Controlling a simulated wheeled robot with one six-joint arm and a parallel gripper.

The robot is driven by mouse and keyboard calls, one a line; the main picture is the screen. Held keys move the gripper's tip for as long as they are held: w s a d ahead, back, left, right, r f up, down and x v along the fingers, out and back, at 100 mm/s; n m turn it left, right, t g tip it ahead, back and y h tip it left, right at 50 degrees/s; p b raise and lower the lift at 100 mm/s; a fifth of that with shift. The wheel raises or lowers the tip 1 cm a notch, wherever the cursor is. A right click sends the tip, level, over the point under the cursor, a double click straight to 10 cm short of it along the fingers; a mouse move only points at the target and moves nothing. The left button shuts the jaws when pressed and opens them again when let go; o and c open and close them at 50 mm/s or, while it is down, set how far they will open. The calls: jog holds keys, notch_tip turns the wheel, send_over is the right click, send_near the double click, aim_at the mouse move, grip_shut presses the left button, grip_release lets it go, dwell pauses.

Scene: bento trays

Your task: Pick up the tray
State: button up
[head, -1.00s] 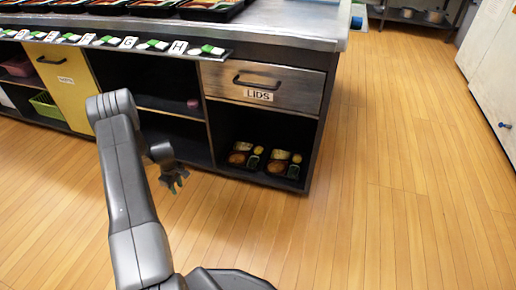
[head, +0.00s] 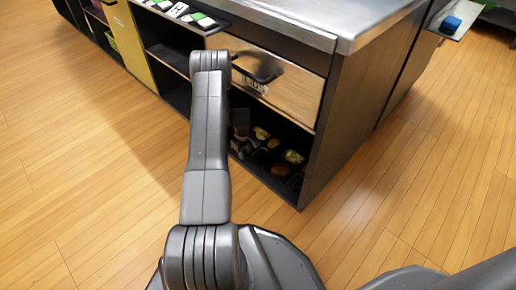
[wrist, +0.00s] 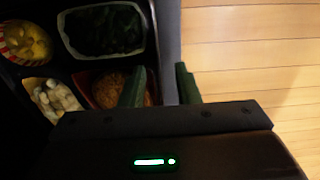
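A black bento tray (wrist: 66,66) fills the left of the wrist view. It holds dark greens in a pale-rimmed box, yellow food in a striped cup, whitish pieces and a browned item. My gripper (wrist: 160,78) is open, its two dark fingers apart. The left finger overlaps the tray's near corner, by the browned item; the right finger is over the edge near the floor. I cannot tell whether either touches the tray. In the head view, food in trays shows dimly in the low compartment under the lids drawer; my arm hides part of it and the gripper.
The lids drawer (head: 270,75) with its dark handle is just above the compartment. The dark cabinet side panel (head: 345,120) bounds it on the right. A steel counter top (head: 330,18) is above. The wooden floor (head: 75,160) is clear in front.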

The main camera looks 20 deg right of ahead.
jog(key=shift+f, duration=0.1)
grip_shut()
jog(key=shift+w, duration=0.1)
